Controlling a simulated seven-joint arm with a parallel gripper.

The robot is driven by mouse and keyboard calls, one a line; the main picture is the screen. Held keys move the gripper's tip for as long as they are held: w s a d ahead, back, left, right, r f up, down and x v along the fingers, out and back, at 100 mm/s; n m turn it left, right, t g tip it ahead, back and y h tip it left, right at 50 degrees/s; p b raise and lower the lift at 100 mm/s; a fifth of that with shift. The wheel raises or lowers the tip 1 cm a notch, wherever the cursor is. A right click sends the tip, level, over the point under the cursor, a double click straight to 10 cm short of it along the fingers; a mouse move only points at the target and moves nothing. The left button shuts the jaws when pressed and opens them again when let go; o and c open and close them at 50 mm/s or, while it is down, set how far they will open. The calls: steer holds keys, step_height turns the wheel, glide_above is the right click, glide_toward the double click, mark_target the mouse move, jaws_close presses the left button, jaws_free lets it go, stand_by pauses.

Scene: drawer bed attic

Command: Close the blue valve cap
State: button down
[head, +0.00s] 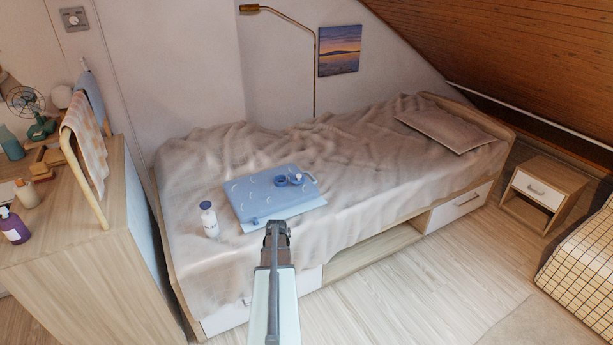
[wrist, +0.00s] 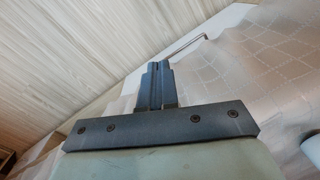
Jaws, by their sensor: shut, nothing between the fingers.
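A flat light-blue pad with white curved marks (head: 250,200) lies on the bed's blanket. Near its far right part are small darker blue valve parts (head: 281,181), one round and ring-like, with a smaller piece beside it; whether the cap is seated is too small to tell. My gripper (head: 276,226) is at the bed's front edge, just in front of the pad, apart from the valve. In the wrist view its fingers (wrist: 158,72) are shut together and empty. The pad and valve cannot be made out in the wrist view.
The bed (head: 375,252) has drawers and an open bay below. A wooden cabinet (head: 75,260) with several items stands at left. The blanket right of the pad is clear.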

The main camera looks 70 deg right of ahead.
steer(key=s+d+r+m+t+h, duration=0.1)
steer(key=s+d+r, duration=0.35)
steer(key=d, duration=0.55)
steer(key=s+d+r+m+t+h, duration=0.1)
steer(key=s+d+r, duration=0.4)
steer(key=d, duration=0.5)
steer(key=s+d+r+m+h, duration=0.1)
steer(key=s+d+r, duration=0.3)
steer(key=d+r, duration=0.45)
steer(key=w+d+r+n+t, duration=0.2)
steer(key=w+d, duration=0.1)
steer(key=d, duration=0.4)
steer(key=w+d+r+n+t, duration=0.1)
steer(key=w+d+r+t, duration=0.15)
steer(key=d, duration=0.55)
steer(key=shift+g, duration=0.45)
steer(key=x, duration=0.9)
steer(key=shift+w+d+f, duration=0.1)
steer(key=shift+w+d, duration=0.1)
steer(key=shift+w, duration=0.3)
steer(key=shift+w+a+f, duration=0.1)
steer(key=shift+w+a, duration=0.15)
steer(key=shift+w, duration=0.25)
steer(key=shift+w+a+f, duration=0.1)
steer(key=shift+w+a, duration=0.1)
steer(key=shift+w, duration=0.35)
steer(key=shift+w+a+f+h, duration=0.1)
steer(key=shift+w+a+h, duration=0.15)
steer(key=shift+w, duration=0.55)
